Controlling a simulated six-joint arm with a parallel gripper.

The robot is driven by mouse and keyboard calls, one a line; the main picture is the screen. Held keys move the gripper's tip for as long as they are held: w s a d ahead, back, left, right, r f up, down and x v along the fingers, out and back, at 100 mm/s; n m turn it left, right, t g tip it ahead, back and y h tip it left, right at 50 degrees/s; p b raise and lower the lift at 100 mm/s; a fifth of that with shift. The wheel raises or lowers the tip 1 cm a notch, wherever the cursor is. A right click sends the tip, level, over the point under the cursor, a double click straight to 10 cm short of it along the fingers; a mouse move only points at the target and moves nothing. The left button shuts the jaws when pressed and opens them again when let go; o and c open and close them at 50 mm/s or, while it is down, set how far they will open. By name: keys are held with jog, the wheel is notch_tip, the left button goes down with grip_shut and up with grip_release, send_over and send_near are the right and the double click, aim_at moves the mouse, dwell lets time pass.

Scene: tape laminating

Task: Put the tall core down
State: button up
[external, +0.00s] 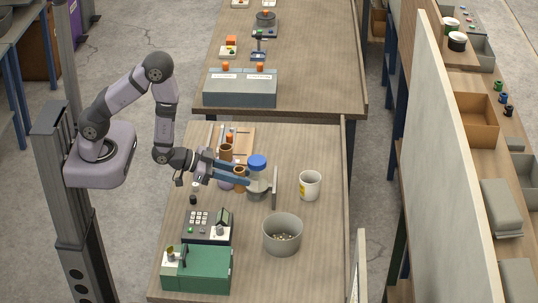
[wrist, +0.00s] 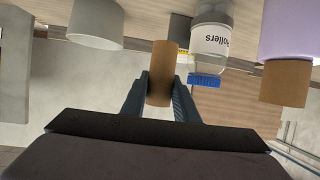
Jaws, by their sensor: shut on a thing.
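My gripper (external: 242,177) is shut on a brown cardboard core (external: 239,173), which stands roughly upright between the two fingers. In the wrist view, which looks upside down, the core (wrist: 161,75) fills the gap between the fingertips (wrist: 161,92). Whether its lower end touches the table is hidden by the fingers in the external view. Another brown core (external: 225,152) stands just behind the gripper. A brown tube end (wrist: 285,85) with a lavender cylinder (wrist: 290,30) shows at the right of the wrist view.
A clear jar with a blue cap (external: 257,163), labelled "Rollers" in the wrist view (wrist: 212,40), stands close right of the gripper. A white cup (external: 310,185), grey bin (external: 282,236), keypad device (external: 207,225) and green box (external: 197,269) are nearby. The table's near right is clear.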

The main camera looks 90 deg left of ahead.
jog(key=w+a+r+m+h+b, duration=0.1)
jog(key=w+a+r+b, duration=0.1)
jog(key=w+a+r, duration=0.65)
jog(key=w+a+r+m+h+b, duration=0.15)
jog(key=w+a+r, duration=0.4)
jog(key=w, duration=0.65)
jog(key=shift+m+h, duration=0.65)
jog(key=shift+h, duration=0.3)
jog(key=shift+w+a+f+b, duration=0.6)
jog(key=shift+a+f+b, duration=0.85)
jog(key=shift+f, duration=2.5)
jog(key=shift+w+a+f+b, duration=0.6)
jog(key=shift+a+f+b, duration=0.85)
jog(key=shift+f, duration=2.5)
jog(key=shift+w+a+f+b, duration=0.6)
jog(key=shift+a+f+b, duration=0.85)
jog(key=shift+f, duration=2.5)
jog(key=shift+d+f+b, duration=0.1)
jog(key=shift+d+b, duration=0.25)
jog(key=o, duration=1)
jog(key=shift+f, duration=0.1)
